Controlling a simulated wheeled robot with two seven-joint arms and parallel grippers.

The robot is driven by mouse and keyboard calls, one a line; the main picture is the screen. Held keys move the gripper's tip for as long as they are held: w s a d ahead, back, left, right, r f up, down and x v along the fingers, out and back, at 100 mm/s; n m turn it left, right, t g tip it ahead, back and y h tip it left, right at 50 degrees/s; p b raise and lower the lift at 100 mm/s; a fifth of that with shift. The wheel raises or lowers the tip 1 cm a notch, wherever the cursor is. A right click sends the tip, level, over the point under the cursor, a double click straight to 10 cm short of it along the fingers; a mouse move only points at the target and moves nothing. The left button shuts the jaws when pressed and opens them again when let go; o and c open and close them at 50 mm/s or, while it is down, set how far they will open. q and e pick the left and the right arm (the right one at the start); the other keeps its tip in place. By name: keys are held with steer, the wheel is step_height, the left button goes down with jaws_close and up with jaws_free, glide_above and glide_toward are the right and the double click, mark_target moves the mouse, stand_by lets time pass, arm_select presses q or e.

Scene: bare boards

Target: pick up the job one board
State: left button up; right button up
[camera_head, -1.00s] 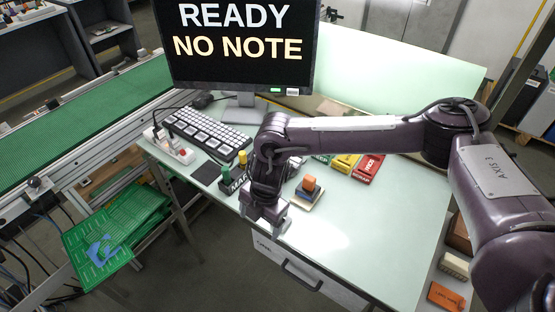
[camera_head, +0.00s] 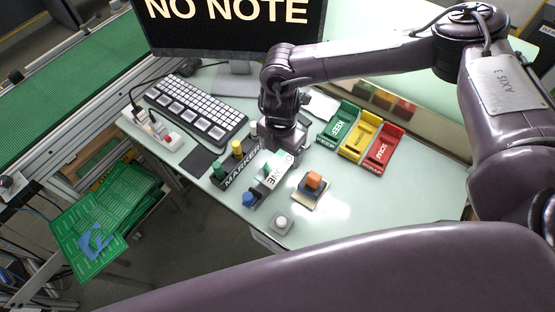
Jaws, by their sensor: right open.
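A small block or holder with a white face lettered ONE (camera_head: 273,178) stands on the pale table beside the marker tray. A patch of green shows at its upper left; I cannot tell whether it is a board. My right gripper (camera_head: 279,148) is open and points down just behind it, partly over its far end in the picture; I cannot tell whether they touch. Green circuit boards (camera_head: 112,208) lie stacked at lower left, below the table, with a blue mark on them. My left gripper is not in view.
The marker tray (camera_head: 239,170) with green, yellow and blue markers is left of the gripper. Green, yellow and red trays (camera_head: 359,138) stand behind. A keyboard (camera_head: 197,112) lies left.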

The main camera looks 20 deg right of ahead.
mark_target(280, 162)
steer(key=shift+w+d+f+p, duration=0.1)
steer(key=shift+w+f+p, duration=0.1)
steer(key=shift+f+p, duration=0.3)
steer(key=shift+w+d+f+p, duration=0.15)
steer(key=shift+f+p, duration=0.1)
steer(key=shift+f, duration=0.4)
steer(key=shift+w+f, duration=0.2)
steer(key=shift+f, duration=0.65)
steer(key=shift+a+f, duration=0.1)
steer(key=shift+f, duration=0.4)
steer(key=c, duration=0.7)
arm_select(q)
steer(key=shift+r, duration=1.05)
arm_select(e)
steer(key=c, duration=0.4)
